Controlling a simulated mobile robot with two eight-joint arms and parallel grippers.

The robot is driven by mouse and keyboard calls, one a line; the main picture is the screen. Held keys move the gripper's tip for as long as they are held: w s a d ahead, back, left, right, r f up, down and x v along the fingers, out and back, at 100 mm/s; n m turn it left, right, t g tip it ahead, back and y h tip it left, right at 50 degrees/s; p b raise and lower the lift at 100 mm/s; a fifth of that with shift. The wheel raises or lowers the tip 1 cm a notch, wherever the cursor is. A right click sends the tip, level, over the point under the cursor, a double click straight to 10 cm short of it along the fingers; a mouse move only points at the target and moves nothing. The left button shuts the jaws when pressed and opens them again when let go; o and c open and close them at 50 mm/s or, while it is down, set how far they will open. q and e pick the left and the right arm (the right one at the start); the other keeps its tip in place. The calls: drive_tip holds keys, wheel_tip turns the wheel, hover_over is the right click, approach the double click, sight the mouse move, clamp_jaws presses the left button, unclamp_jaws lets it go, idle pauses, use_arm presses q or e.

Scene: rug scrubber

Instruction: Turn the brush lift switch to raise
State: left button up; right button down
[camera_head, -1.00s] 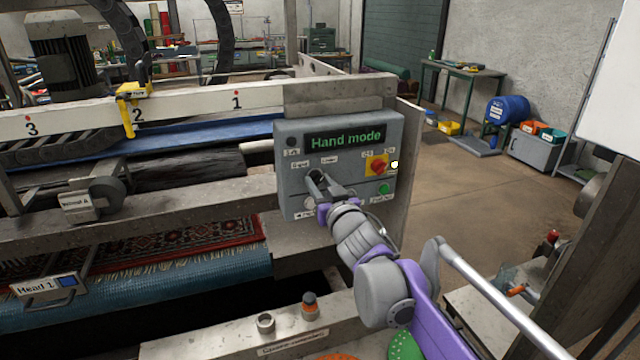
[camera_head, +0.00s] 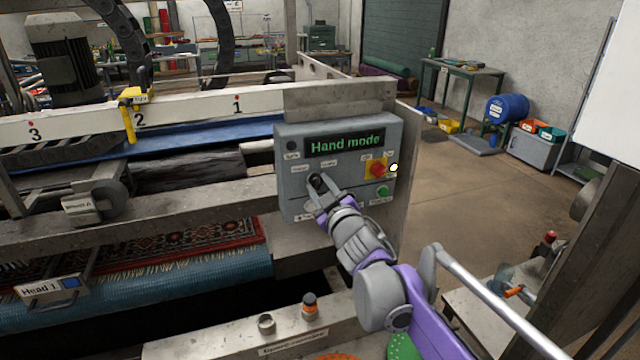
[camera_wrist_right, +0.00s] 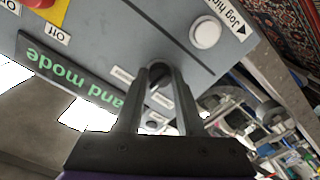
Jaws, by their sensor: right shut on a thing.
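The grey control panel (camera_head: 290,134) shows "Hand mode" in green on its display (camera_head: 345,141). The brush lift switch, a small dark knob (camera_head: 317,181), sits on its left half below two small labels. My right gripper (camera_head: 317,190) reaches it from the lower right, its fingers shut on the knob. In the right wrist view, the two fingers (camera_wrist_right: 160,72) close around the knob, which they partly cover. The knob's exact pointing direction is hard to tell. My left gripper is not in view.
A white button (camera_wrist_right: 205,33) is close to the fingers. A patterned rug (camera_head: 200,246) lies at left. Open floor extends right behind the panel.

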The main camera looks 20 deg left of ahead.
drive_tip(key=n+p, duration=0.1)
drive_tip(key=n, duration=0.3)
drive_tip(key=shift+r+n+p, duration=0.15)
drive_tip(key=shift+n+p, duration=0.15)
use_arm(q)
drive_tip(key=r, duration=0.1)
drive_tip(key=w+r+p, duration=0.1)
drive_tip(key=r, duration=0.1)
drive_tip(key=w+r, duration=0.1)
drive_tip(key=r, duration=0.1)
drive_tip(key=shift+p, duration=0.3)
use_arm(e)
drive_tip(key=n, duration=0.4)
drive_tip(key=shift+n, duration=0.3)
drive_tip(key=c, duration=0.5)
unclamp_jaws()
drive_tip(key=shift+s+d, duration=0.1)
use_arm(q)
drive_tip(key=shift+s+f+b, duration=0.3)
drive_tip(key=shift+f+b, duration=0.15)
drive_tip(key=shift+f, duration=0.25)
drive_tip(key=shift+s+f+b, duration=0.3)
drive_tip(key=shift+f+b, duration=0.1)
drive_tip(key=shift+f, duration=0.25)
use_arm(e)
drive_tip(key=shift+v, duration=5.3)
